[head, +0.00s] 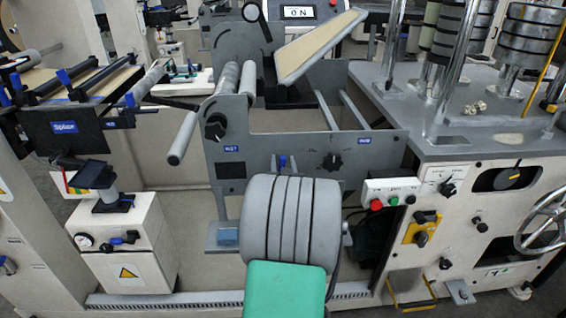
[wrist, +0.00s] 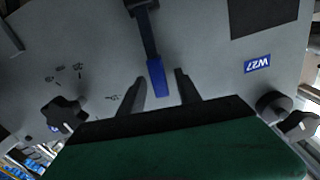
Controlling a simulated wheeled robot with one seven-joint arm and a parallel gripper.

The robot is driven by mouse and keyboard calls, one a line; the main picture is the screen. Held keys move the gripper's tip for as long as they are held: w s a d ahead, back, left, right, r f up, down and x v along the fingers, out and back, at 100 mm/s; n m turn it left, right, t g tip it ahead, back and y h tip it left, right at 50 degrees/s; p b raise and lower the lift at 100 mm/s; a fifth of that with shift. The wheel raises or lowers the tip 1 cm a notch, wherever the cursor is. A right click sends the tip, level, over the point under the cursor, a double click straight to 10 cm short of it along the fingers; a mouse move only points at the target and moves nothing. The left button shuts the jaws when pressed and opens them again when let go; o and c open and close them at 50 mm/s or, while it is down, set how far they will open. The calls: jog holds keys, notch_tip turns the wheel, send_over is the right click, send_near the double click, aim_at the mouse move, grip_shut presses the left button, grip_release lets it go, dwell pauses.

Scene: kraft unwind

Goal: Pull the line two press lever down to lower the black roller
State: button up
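The press lever (wrist: 150,40) is a dark arm with a blue grip on a grey machine plate. Its blue end (wrist: 157,78) lies between the two fingertips of my gripper (wrist: 161,78) in the wrist view, with gaps on both sides. My gripper is open and not closed on the lever. Whether the fingers reach the lever's depth I cannot tell. I cannot make out the black roller for certain.
The grey plate carries a W27 label (head: 231,149) left of the lever and a black knob (head: 332,161) to its right. A control box (head: 390,190) with red and green buttons sits further right. A bare roller (head: 182,138) sticks out at left.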

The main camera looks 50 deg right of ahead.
grip_shut()
dwell(1.4)
